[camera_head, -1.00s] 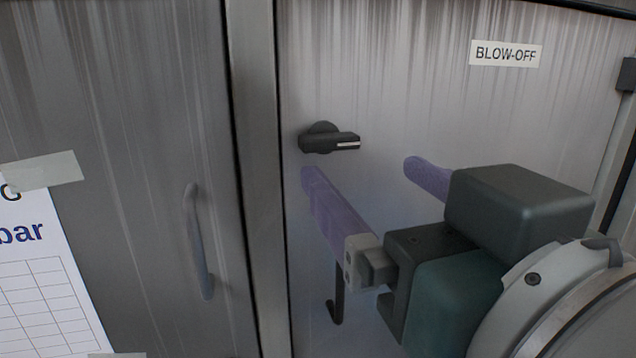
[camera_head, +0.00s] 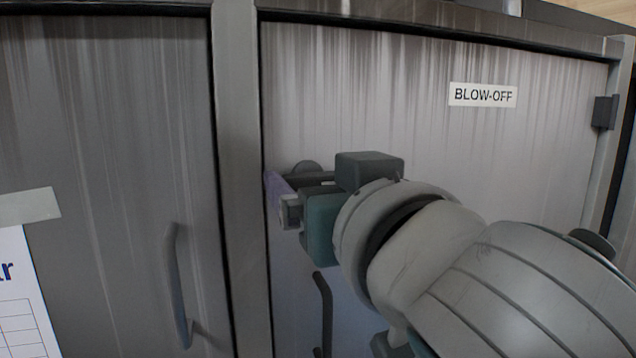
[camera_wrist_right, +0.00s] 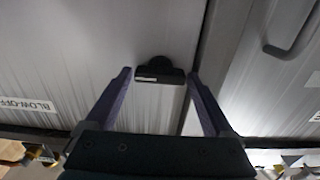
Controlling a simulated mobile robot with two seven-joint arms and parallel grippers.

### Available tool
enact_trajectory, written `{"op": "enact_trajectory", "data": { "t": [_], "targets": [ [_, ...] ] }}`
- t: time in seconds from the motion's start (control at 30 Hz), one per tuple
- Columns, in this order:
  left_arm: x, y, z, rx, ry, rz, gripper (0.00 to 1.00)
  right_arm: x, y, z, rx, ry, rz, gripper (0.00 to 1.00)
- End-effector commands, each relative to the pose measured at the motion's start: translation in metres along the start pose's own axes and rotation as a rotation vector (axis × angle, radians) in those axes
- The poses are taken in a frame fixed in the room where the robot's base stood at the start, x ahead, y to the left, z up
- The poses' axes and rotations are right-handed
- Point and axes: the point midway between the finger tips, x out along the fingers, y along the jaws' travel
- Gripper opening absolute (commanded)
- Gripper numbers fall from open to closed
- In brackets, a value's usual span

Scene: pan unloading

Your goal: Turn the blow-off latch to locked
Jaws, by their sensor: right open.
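The blow-off latch (camera_head: 306,166) is a dark rotary knob with a bar handle on the grey door. In the head view it is partly hidden behind my right gripper (camera_head: 304,184). My right gripper (camera_wrist_right: 159,78) is open there, with one purple finger on each side of the latch. I see a gap on both sides; contact is not visible. The BLOW-OFF label (camera_head: 483,95) is at the door's upper right. My left gripper is out of view.
A curved door handle (camera_head: 176,285) is on the left door, with a taped paper sheet (camera_head: 22,300) beside it. A dark hooked handle (camera_head: 323,310) sits below the latch. A frame post (camera_head: 240,180) stands close left of my right gripper.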

Motion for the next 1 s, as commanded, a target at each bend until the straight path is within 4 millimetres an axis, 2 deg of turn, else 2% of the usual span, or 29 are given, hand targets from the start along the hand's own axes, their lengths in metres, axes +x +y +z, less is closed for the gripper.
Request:
{"op": "enact_trajectory", "data": {
  "t": [0.07,0.67,1.0],
  "targets": [
    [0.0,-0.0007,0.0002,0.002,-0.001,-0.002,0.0,-0.0002,0.0,0.0,0.0,0.0,0.0,0.88],
    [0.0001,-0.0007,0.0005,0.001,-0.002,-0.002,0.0,-0.0005,-0.0001,0.0,0.0,0.0,0.0,0.2],
    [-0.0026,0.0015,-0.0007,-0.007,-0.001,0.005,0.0,-0.0005,-0.0001,-0.0004,-0.05,-0.001,0.0,0.19]
  ]
}}
